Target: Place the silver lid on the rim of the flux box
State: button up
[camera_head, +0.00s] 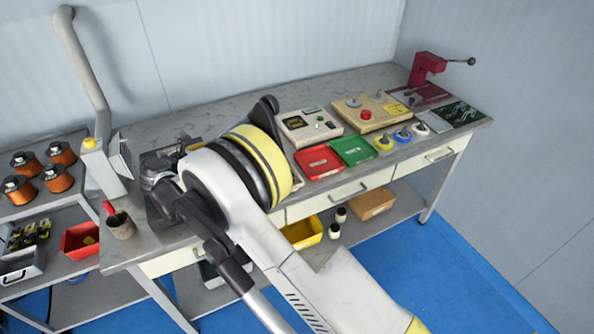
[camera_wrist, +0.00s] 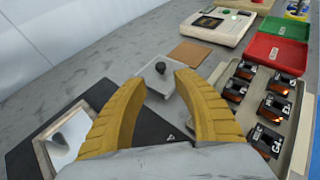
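The silver lid (camera_wrist: 155,92), a grey plate with a black knob, lies on the bench in the wrist view. My gripper (camera_wrist: 162,80) has its two yellow fingers spread apart, with the knob showing in the gap between the fingertips. I cannot tell how high the fingers are above the lid. A pale-rimmed open box with a shiny inside, which looks like the flux box (camera_wrist: 60,147), sits on a black mat to the left of the fingers, partly cut off. In the head view my arm hides the gripper and most of this area.
A tray (camera_wrist: 284,126) with several copper-coloured parts stands close right of the fingers. A brown square (camera_wrist: 188,54) lies beyond the lid. Red (camera_head: 318,161) and green (camera_head: 352,151) trays and a control box (camera_head: 308,127) stand further right. A brush cup (camera_head: 121,225) is at the bench's left front.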

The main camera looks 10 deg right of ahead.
jog(key=s+d+r+m+g+y, duration=0.1)
jog(key=s+d+r+m+g, duration=0.1)
jog(key=s+d+r+m, duration=0.75)
jog(key=s+d+r+m+g+y, duration=0.2)
jog(key=s+d+r+m, duration=0.4)
jog(key=d, duration=0.7)
jog(key=s+d+f+m+y, duration=0.1)
jog(key=s+d+m, duration=0.3)
jog(key=s+m, duration=0.3)
jog(key=s+d+f+m+y, duration=0.1)
jog(key=s+d+m, duration=0.3)
jog(key=s, duration=1.4)
jog(key=m+y, duration=0.1)
jog(key=m, duration=0.3)
jog(key=shift+s+f+y, duration=0.15)
jog(key=shift+s+y, duration=0.1)
jog(key=shift+y, duration=0.05)
